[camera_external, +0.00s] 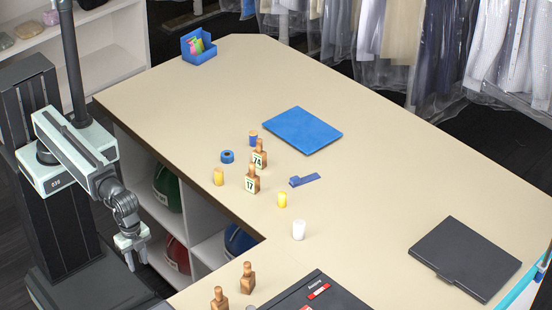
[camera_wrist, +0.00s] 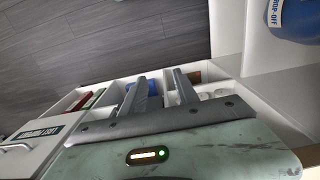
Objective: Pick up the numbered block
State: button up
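Two wooden pieces with pale number plates stand upright on the counter in the external view: one marked 74 (camera_external: 260,159) and, nearer, one marked 17 (camera_external: 252,184). Both have knob-like tops. Which one counts as the numbered block I cannot tell. My gripper (camera_external: 136,262) hangs low at the left, beside the counter and well away from both pieces. In the wrist view my gripper's two fingers (camera_wrist: 160,76) are apart with nothing held between them. Neither numbered piece shows in the wrist view.
The counter (camera_external: 370,200) holds a blue mat (camera_external: 302,130), a blue tape roll (camera_external: 227,156), yellow cylinders (camera_external: 282,200), a white cylinder (camera_external: 299,230) and a dark folder (camera_external: 465,258). Plain wooden pieces (camera_external: 248,278) stand at the front. Shelves with helmets (camera_external: 167,187) lie under the counter.

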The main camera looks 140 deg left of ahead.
jog(key=shift+o, duration=1)
